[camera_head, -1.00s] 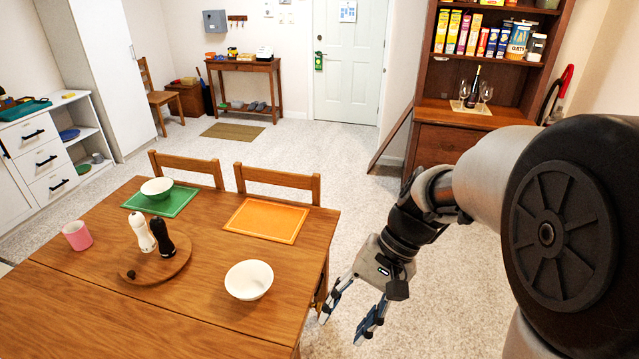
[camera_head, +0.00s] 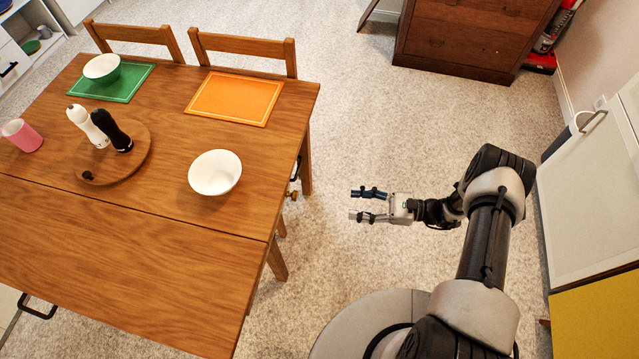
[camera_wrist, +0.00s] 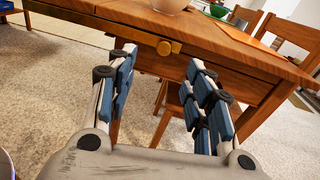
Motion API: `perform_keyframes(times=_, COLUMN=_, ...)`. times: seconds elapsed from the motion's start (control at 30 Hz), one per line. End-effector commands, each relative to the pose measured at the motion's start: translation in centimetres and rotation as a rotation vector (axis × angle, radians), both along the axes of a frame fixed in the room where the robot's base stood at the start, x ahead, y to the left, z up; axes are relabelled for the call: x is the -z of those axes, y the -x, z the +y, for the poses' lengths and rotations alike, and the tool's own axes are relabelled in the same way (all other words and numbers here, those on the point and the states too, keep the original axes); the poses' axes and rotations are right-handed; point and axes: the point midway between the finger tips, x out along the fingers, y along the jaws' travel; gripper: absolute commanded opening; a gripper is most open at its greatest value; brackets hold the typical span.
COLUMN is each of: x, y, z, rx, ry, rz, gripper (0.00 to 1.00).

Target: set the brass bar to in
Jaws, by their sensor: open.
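The brass bar (camera_head: 292,194) shows as a small brass-coloured end at the right edge of the wooden table (camera_head: 130,265), partly under the tabletop. In the wrist view its rounded brass end (camera_wrist: 168,47) sticks out from the table's side, just below the top. How far it stands out is hard to tell. My gripper (camera_head: 356,204) is open and empty, to the right of the table, with its fingers pointing left at this side. In the wrist view the brass end lies ahead, between and beyond the fingertips (camera_wrist: 160,66), with a gap.
On the table are a white bowl (camera_head: 215,173), an orange mat (camera_head: 235,98), a round board (camera_head: 115,160) with two mills, and a pink cup (camera_head: 22,135). Chairs (camera_head: 245,50) stand at the far side. A cabinet (camera_head: 590,190) stands right.

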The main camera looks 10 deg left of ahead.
Motion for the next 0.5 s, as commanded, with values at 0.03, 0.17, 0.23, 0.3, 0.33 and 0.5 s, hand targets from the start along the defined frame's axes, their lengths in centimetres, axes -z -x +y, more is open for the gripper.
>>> perform_keyframes(times=0.03, x=1.3, y=0.5, z=0.1, rx=0.024, ry=-0.022, rz=0.021, gripper=0.47)
perform_keyframes(times=0.17, x=2.7, y=1.0, z=0.3, rx=0.059, ry=-0.05, rz=0.046, gripper=0.47)
perform_keyframes(times=0.23, x=3.0, y=1.0, z=0.5, rx=0.065, ry=-0.055, rz=0.05, gripper=0.47)
perform_keyframes(times=0.3, x=3.0, y=1.0, z=1.1, rx=0.066, ry=-0.056, rz=0.051, gripper=0.47)
perform_keyframes(times=0.33, x=3.0, y=0.9, z=1.4, rx=0.065, ry=-0.056, rz=0.051, gripper=0.47)
perform_keyframes(times=0.5, x=3.0, y=0.8, z=4.4, rx=0.061, ry=-0.056, rz=0.052, gripper=0.47)
